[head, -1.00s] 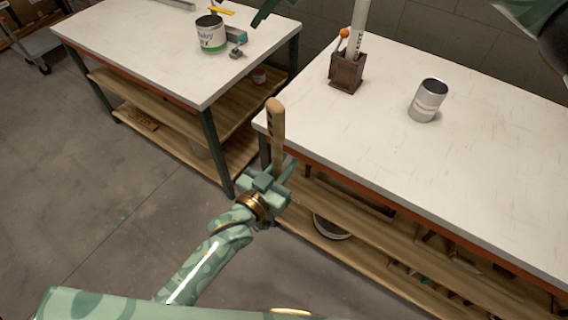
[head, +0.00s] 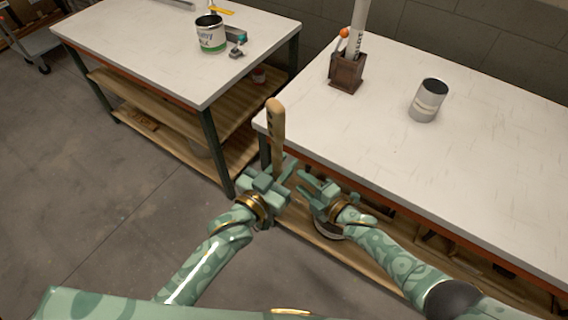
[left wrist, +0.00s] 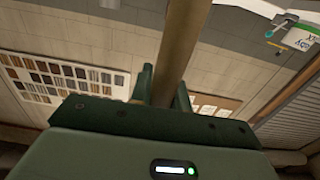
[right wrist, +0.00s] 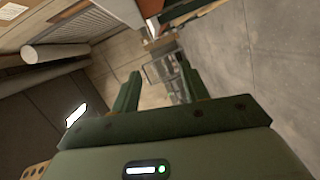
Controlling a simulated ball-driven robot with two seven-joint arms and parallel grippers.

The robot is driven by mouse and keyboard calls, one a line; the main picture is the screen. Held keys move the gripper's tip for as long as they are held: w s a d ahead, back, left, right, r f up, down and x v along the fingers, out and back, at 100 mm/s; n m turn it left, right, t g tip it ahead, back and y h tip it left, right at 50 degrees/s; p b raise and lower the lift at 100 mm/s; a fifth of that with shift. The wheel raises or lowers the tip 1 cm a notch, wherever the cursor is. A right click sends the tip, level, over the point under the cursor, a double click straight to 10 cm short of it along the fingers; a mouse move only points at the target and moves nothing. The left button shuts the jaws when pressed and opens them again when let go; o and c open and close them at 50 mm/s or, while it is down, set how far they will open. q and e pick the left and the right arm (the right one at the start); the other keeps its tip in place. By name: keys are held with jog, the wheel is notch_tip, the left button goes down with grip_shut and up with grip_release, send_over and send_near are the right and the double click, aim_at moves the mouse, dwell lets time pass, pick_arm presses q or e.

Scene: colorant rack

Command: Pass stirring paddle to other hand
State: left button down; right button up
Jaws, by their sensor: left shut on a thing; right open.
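The stirring paddle (head: 277,135) is a tan wooden bar with holes near its rounded top. It stands nearly upright in my left gripper (head: 279,178), beside the corner of the right table. The left wrist view shows the paddle (left wrist: 182,45) between the two fingers; its lower part is hidden. My right gripper (head: 304,186) is open and empty, just right of the left gripper and below the paddle's top, with its fingers toward it. In the right wrist view its fingers are apart, and a tan piece with holes, apparently the paddle (right wrist: 37,171), shows at lower left.
The right table (head: 470,160) has a brown holder (head: 347,74) with a white tube and an open grey can (head: 428,100). The left table (head: 130,60) bears a green-banded can (head: 210,36). The table edge and wooden shelves are close behind my grippers.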

jog(key=s+d+f+m+g+h, duration=0.1)
jog(key=s+d+f+m+h, duration=0.3)
jog(key=s+d+f+m, duration=0.35)
jog(key=s+d+f+m+g+h, duration=0.2)
jog(key=s+d+f+m+h, duration=0.25)
jog(key=s+f, duration=0.55)
jog(key=s+d+f+m+g+h, duration=0.1)
jog(key=s+d+f+m+g, duration=0.1)
jog(key=s, duration=0.7)
jog(key=s+d+f+m+g+h, duration=0.1)
jog(key=s+d+f+m, duration=0.3)
jog(key=s, duration=0.6)
jog(key=s+d+f+m+g+h, duration=0.1)
jog(key=s+d+f+m+g, duration=0.3)
jog(key=s, duration=0.6)
jog(key=shift+s+d, duration=0.25)
jog(key=shift+d, duration=0.35)
